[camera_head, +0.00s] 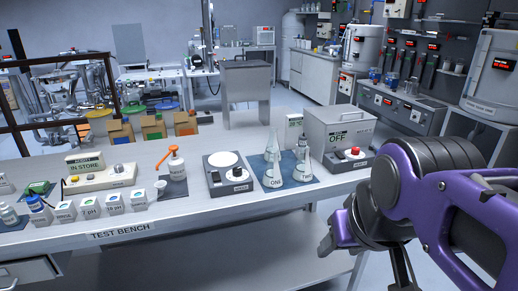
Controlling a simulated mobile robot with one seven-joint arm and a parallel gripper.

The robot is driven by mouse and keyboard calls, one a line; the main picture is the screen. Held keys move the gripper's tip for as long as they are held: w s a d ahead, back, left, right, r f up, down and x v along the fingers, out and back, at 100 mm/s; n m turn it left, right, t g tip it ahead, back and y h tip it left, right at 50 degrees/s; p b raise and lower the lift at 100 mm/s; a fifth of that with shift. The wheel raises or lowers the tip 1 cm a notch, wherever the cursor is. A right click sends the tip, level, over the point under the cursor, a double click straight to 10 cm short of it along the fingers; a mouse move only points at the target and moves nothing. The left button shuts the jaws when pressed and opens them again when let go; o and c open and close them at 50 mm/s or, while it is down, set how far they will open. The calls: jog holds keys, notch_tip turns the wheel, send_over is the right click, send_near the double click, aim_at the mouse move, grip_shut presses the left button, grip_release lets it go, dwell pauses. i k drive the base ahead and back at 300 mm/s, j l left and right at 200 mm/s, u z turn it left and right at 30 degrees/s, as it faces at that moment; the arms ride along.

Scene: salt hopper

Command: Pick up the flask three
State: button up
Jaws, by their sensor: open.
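Two clear conical flasks stand upright on a dark blue mat (255,167) on the test bench. The left one, flask ONE (272,172), has a tall narrow top. The right one, flask TWO (303,170), has a dark fitting near its neck. I cannot make out a flask labelled three in this view. My purple and grey arm fills the lower right. My gripper (338,240) appears at its left end, in front of the bench and apart from the flasks. It is open, and I see nothing held in it. Its fingers are only partly visible.
Left of the mat are a hotplate (227,178) and an orange-topped pump bottle (174,166). A grey box unit (338,134) with a red knob stands behind right. Several small labelled containers line the left front of the test bench (190,216). Bare bench lies along the front edge.

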aim_at(273, 141)
jog(key=i+l+u, duration=0.15)
jog(key=l, duration=0.15)
jog(key=i+l+u, duration=0.2)
jog(key=l, duration=0.15)
jog(key=l+u, duration=0.15)
jog(key=l, duration=0.15)
jog(key=i, duration=0.8)
